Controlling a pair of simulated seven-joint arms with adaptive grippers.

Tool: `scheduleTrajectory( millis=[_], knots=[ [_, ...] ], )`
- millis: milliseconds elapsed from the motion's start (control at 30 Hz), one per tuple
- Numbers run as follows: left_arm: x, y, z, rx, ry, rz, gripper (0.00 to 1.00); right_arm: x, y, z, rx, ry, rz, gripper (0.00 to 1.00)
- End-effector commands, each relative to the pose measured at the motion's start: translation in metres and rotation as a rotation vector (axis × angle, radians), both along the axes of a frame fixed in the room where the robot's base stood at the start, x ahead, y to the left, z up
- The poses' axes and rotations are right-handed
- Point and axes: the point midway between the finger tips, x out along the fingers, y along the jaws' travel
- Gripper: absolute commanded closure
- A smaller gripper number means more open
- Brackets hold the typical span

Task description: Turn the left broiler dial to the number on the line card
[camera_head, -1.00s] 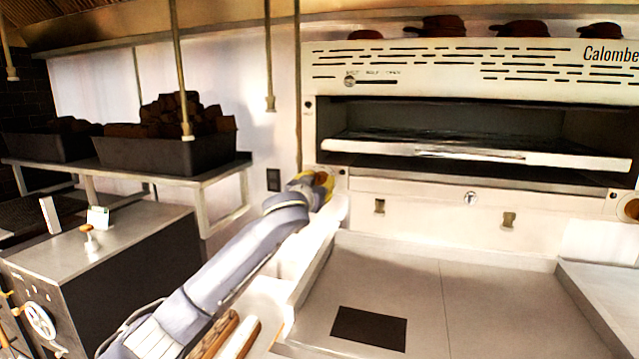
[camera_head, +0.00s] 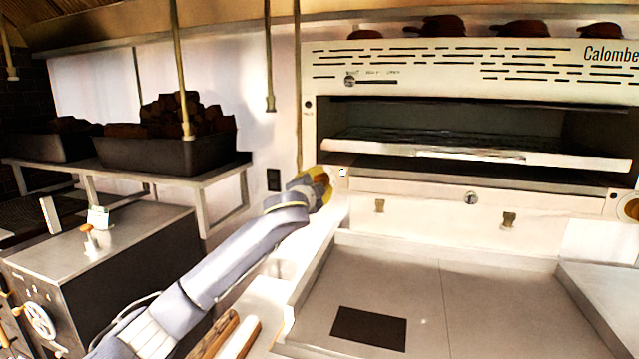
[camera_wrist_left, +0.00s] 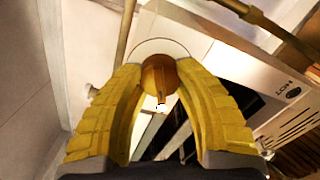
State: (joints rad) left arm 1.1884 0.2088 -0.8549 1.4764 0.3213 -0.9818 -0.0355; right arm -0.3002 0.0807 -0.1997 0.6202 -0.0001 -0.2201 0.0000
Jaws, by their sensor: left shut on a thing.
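The left broiler dial is a round copper-coloured knob with a pointer tab in the left wrist view (camera_wrist_left: 158,75), in front of a pale round plate. My left gripper (camera_head: 322,184), with yellow ribbed fingers, is shut on this dial at the lower left of the broiler (camera_head: 420,185). Its fingertips sit on both sides of the knob in the left wrist view. I cannot read any numbers around it. My right gripper is out of view.
Another copper dial (camera_head: 632,208) shows at the right edge. The broiler's rack (camera_head: 480,150) juts out above my gripper. A steel counter with a dark square (camera_head: 368,328) lies below. Wood logs (camera_head: 228,338) lie at the front, and black bins (camera_head: 165,155) stand on a shelf.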

Motion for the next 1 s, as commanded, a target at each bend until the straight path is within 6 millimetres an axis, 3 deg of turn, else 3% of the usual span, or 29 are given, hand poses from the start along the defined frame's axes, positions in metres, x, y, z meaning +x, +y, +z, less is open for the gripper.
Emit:
scheduleTrajectory(
  millis=[1000],
  knots=[
    [0.0003,0.001,0.001,0.923,-0.291,0.001,0.97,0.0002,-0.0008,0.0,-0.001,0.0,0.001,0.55]
  ],
)
